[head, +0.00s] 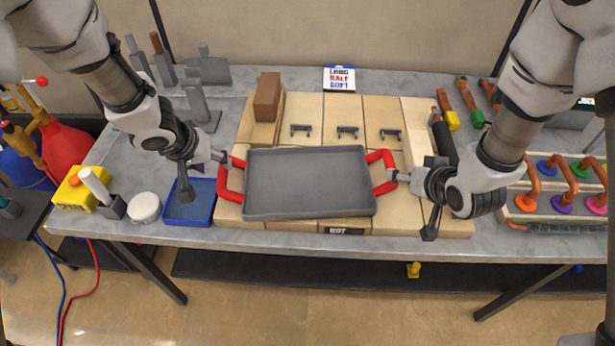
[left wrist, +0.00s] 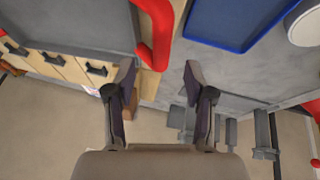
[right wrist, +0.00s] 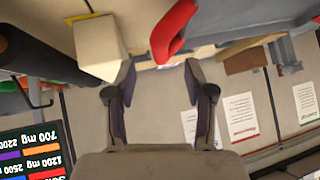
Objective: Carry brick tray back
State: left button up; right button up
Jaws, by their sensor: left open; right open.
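The grey tray (head: 308,182) with red handles is empty and lies level over the front of the wooden board. Its left red handle (head: 224,185) also shows in the left wrist view (left wrist: 158,35), just beyond the fingertips. Its right red handle (head: 388,187) also shows in the right wrist view (right wrist: 172,32), just beyond the fingertips. My left gripper (head: 222,159) is open by the left handle. My right gripper (head: 397,176) is open by the right handle. Neither gripper holds anything. A brown brick (head: 267,95) stands on a wooden block behind the tray.
Left of the tray are a blue tray (head: 190,202), a white round container (head: 144,207) and a yellow box (head: 80,190). Grey tools stand at the back left. On the right is a rack (head: 560,185) with colored hooks. A small sign (head: 339,79) stands at the back.

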aim_at(221, 169)
pick_arm(q)
jog(key=x, duration=0.6)
jog(key=shift+w+a, duration=0.1)
jog(key=shift+w, duration=0.25)
pick_arm(e)
jog(key=x, duration=0.6)
jog(key=shift+w+a+f, duration=0.1)
jog(key=shift+w, duration=0.25)
pick_arm(q)
jog(key=shift+w+f, duration=0.15)
jog(key=shift+f, duration=0.4)
pick_arm(e)
jog(key=shift+w+a+f, duration=0.1)
jog(key=shift+w+f, duration=0.2)
jog(key=shift+f, duration=0.05)
pick_arm(q)
grip_shut()
pick_arm(e)
grip_shut()
pick_arm(q)
jog(key=shift+r, duration=0.1)
pick_arm(e)
jog(key=shift+r, duration=0.1)
